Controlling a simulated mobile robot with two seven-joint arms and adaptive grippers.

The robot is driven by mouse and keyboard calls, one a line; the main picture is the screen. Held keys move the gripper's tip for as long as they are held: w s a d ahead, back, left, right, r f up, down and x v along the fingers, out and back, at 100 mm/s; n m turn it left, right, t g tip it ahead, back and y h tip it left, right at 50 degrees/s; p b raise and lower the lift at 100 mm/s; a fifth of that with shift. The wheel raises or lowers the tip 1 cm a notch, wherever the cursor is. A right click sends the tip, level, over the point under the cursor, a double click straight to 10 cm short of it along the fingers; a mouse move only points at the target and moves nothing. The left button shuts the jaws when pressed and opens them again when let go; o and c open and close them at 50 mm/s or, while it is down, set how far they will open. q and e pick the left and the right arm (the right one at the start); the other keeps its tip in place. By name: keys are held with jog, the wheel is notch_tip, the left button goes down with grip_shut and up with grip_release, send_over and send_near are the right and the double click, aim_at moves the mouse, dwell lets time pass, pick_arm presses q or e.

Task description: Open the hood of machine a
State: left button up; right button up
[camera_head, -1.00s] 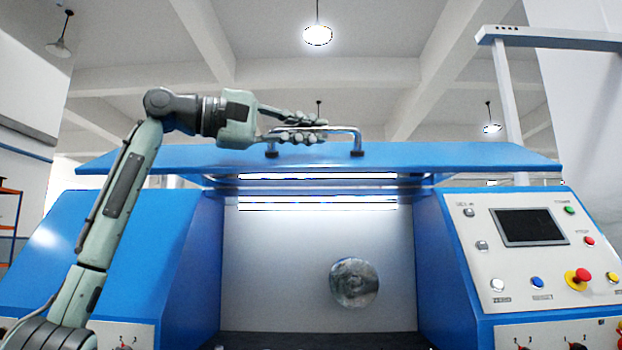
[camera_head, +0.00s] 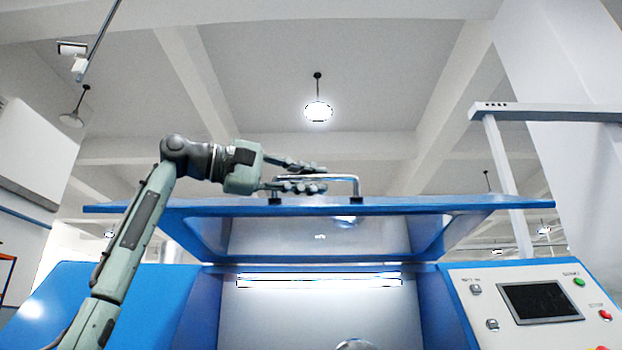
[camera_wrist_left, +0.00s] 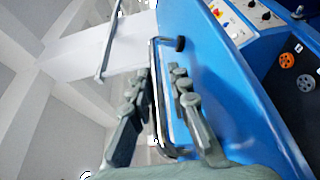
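The blue hood (camera_head: 430,204) of the machine is raised and tilted up, with its underside and a clear window showing. A metal bar handle (camera_head: 348,178) stands on its front edge. My left gripper (camera_head: 321,178) is at the handle, one finger above the bar and one below it. In the left wrist view, the handle (camera_wrist_left: 154,55) runs between the spread fingers of my left gripper (camera_wrist_left: 162,75), with gaps visible beside the bar. Whether a finger touches the bar is unclear. My right gripper is in neither view.
A control panel (camera_head: 470,318) with a dark screen (camera_head: 540,302) and buttons is at the right. A lit strip (camera_head: 318,281) shows inside the machine under the hood. A grey post (camera_head: 505,180) rises behind on the right. The space above the hood looks clear.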

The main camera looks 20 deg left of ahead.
pick_arm(q)
jog(key=shift+o, duration=1)
jog(key=v, duration=1.2)
jog(key=r+v, duration=0.2)
jog(key=v, duration=0.6)
jog(key=shift+a, duration=0.5)
jog(key=shift+c, duration=0.4)
